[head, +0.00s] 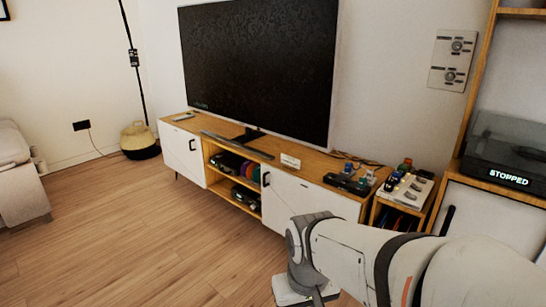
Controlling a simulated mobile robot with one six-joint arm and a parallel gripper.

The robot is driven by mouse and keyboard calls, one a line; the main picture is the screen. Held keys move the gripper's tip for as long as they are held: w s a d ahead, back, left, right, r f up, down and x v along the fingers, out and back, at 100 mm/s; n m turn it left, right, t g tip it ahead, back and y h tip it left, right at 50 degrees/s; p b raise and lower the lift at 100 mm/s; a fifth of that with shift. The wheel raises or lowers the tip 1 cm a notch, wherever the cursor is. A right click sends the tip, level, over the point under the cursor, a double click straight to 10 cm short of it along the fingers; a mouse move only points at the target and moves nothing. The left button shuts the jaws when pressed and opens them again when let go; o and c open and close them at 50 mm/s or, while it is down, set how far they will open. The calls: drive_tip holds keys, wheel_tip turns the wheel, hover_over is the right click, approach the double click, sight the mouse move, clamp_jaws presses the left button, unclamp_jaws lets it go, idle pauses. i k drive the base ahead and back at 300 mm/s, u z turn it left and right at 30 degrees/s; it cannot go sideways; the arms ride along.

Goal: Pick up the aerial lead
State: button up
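I cannot clearly make out the aerial lead. Thin dark cables (368,162) lie on the right end of the wooden TV cabinet (308,165), close to the wall, and one may be the lead. Small dark and blue items (347,178) sit in front of them. My gripper (306,293) is low at the bottom centre, in front of the cabinet and well apart from the cables. Its fingers are mostly hidden or cut off by the frame edge, so its opening does not show.
A large TV (262,65) stands on the cabinet. A small side table (404,194) with a pale board and small items is to the right, beside a shelf unit with a turntable (508,145). The wooden floor (130,235) is clear.

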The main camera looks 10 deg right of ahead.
sight(370, 176)
drive_tip(key=u, duration=0.05)
drive_tip(key=i, duration=1.55)
drive_tip(key=z, duration=1.2)
drive_tip(key=i, duration=0.95)
drive_tip(key=z, duration=0.6)
drive_tip(key=k, duration=0.85)
drive_tip(key=z, duration=0.2)
drive_tip(key=i, duration=0.85)
drive_tip(key=u, duration=0.1)
